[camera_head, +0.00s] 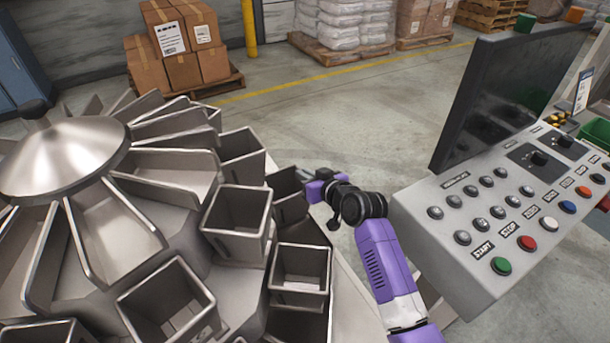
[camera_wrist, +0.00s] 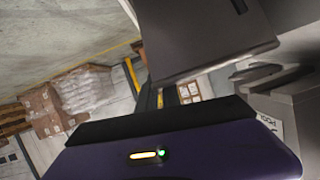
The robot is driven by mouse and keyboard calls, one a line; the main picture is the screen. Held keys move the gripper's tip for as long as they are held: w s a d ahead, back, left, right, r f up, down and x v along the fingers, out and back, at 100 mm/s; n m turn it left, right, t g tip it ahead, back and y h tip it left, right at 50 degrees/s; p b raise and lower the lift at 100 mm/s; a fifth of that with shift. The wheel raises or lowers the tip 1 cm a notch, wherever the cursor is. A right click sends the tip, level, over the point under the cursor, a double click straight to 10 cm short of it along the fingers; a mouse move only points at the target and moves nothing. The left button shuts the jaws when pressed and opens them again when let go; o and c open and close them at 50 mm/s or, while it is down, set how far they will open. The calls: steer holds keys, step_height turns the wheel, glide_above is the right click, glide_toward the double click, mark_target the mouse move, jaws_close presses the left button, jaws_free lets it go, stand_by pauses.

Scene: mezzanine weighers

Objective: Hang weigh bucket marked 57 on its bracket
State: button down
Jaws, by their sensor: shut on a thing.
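My gripper (camera_head: 306,175), purple and black, reaches in from the right to the right side of the steel weigher. It is shut on a grey metal weigh bucket (camera_head: 286,184), whose body also fills the upper middle of the wrist view (camera_wrist: 195,38). The bucket is close against the ring of other buckets and looks tilted in the wrist view. I cannot read a number on it. A grey hooked metal part (camera_wrist: 262,76), perhaps the bracket, shows beside the bucket in the wrist view. I cannot tell whether they touch.
Several open steel buckets, including one at front right (camera_head: 300,291), ring the weigher's cone (camera_head: 62,158). A control console (camera_head: 500,225) with buttons and a dark screen (camera_head: 500,90) stands right of my arm. Open floor (camera_head: 330,115) lies beyond, with boxes on a pallet behind.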

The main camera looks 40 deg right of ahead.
steer(key=shift+f+b, duration=0.35)
steer(key=c, duration=1.5)
jaws_free()
steer(key=shift+o, duration=0.2)
steer(key=shift+f, duration=0.15)
steer(key=v, duration=0.8)
steer(key=shift+b, duration=0.45)
steer(key=shift+w, duration=0.1)
